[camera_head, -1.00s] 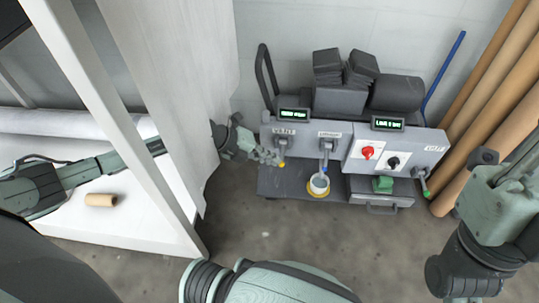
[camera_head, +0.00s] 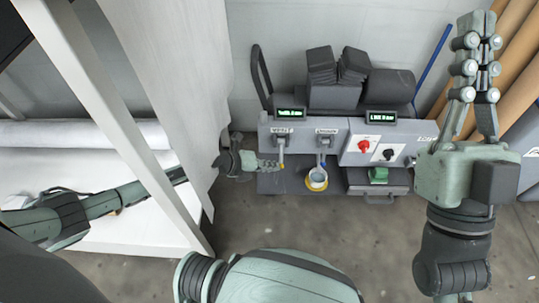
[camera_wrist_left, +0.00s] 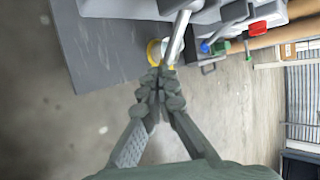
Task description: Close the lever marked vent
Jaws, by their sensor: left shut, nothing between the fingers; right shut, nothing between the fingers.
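The vent lever (camera_head: 281,151) hangs down from the press's grey front panel, below the left label, which is blurred now. In the left wrist view its grey rod (camera_wrist_left: 178,38) runs down toward my fingertips. My left gripper (camera_head: 276,164) is shut and empty at the lever's lower end, also seen in the left wrist view (camera_wrist_left: 156,82). I cannot tell whether it touches the lever. The lever's tip is partly hidden by the fingers. My right gripper (camera_head: 474,22) is shut and empty, pointing up in front of the panel's right end.
A second lever (camera_head: 323,154) hangs to the right, above a yellow-rimmed cup (camera_head: 317,178). A red knob (camera_head: 363,145) and black knob (camera_head: 388,154) sit further right. A white frame post (camera_head: 120,125) stands left. Open floor lies in front of the press.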

